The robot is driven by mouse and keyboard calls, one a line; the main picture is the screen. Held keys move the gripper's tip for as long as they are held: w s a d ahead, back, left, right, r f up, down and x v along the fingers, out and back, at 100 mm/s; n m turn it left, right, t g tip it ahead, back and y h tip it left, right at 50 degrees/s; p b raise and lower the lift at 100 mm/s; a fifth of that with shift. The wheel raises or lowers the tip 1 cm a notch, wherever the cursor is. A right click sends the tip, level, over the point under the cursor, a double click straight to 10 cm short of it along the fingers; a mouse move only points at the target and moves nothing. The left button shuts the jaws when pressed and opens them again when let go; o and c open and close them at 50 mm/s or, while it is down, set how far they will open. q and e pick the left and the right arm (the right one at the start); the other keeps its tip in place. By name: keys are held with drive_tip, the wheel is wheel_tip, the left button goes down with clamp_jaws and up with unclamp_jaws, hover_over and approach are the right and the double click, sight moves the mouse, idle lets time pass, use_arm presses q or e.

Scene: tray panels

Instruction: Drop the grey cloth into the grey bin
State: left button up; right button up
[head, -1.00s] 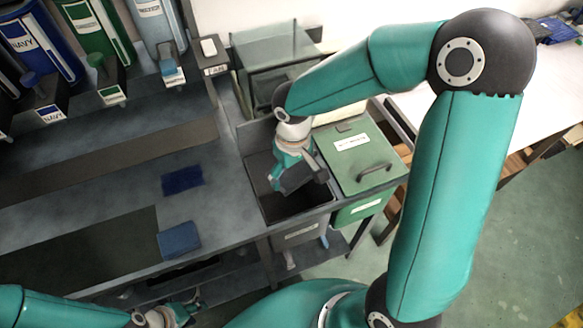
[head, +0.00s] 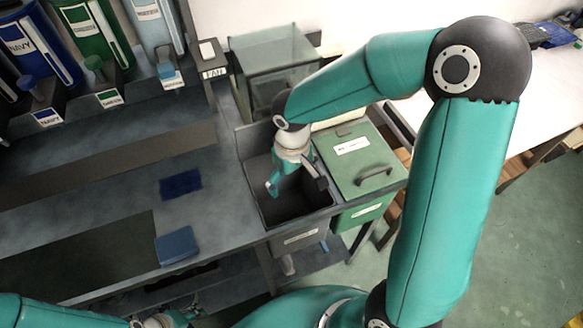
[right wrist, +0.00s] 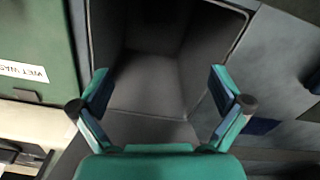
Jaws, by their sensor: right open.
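My right gripper (head: 296,184) is open over the mouth of the grey bin (head: 305,217), with its fingers spread apart. In the right wrist view, the open fingers (right wrist: 160,90) have nothing between them, and the dark inside of the grey bin (right wrist: 150,82) lies below. I cannot pick out the grey cloth in either view; grey on grey inside the bin is hard to tell apart. My left gripper (head: 172,319) is at the bottom edge of the head view, partly cut off, and its jaws are unclear.
A green lidded bin (head: 350,165) with a handle stands right beside the grey bin. A glass box (head: 275,62) stands behind the bin.

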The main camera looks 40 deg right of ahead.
wheel_tip(320, 180, up, 12)
drive_tip(key=shift+f, duration=0.15)
idle(0.7)
